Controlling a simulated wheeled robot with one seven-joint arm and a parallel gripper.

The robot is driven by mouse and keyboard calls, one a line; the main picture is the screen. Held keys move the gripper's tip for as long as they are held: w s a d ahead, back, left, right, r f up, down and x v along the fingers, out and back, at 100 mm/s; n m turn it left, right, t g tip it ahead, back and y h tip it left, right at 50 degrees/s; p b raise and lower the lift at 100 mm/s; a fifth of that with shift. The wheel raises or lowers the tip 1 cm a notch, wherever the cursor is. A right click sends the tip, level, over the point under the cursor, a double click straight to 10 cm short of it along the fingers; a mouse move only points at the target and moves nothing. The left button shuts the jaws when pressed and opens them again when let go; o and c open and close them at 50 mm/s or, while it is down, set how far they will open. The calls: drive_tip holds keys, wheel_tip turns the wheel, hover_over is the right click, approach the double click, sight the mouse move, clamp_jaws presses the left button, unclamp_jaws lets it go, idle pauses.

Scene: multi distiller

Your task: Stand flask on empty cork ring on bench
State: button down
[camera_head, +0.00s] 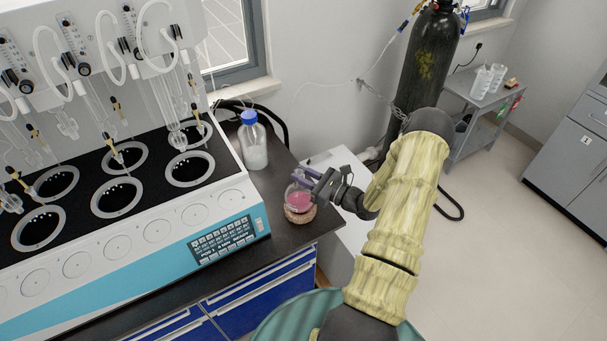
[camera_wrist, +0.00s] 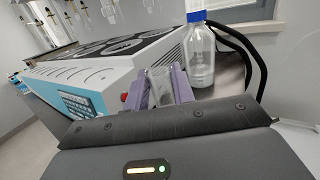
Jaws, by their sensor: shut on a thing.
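A round flask (camera_head: 298,199) with pink-red liquid is upright at the right end of the dark bench (camera_head: 280,240). A brown cork ring (camera_head: 300,214) is directly under it, and the flask appears to sit on the ring; I cannot tell whether its full weight rests there. My gripper (camera_head: 305,178) reaches in from the right and is shut on the flask's neck. In the wrist view the purple fingers of my gripper (camera_wrist: 160,88) close around clear glass (camera_wrist: 160,80). The flask's body and the ring are hidden there.
A clear bottle with a blue cap (camera_head: 252,143) stands behind the flask, also in the wrist view (camera_wrist: 200,55). The white and blue distiller (camera_head: 225,225) fills the bench to the left. A black gas cylinder (camera_head: 428,60) stands at the back right. The bench's right edge is close to the ring.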

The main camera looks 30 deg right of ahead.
drive_tip(key=shift+a, duration=0.15)
drive_tip(key=shift+s, duration=0.1)
drive_tip(key=shift+d+f, duration=0.25)
drive_tip(key=shift+d, duration=0.05)
drive_tip(key=shift+s, duration=0.25)
drive_tip(key=shift+w+a, duration=0.2)
idle(0.3)
idle(0.4)
drive_tip(key=c, duration=1.1)
unclamp_jaws()
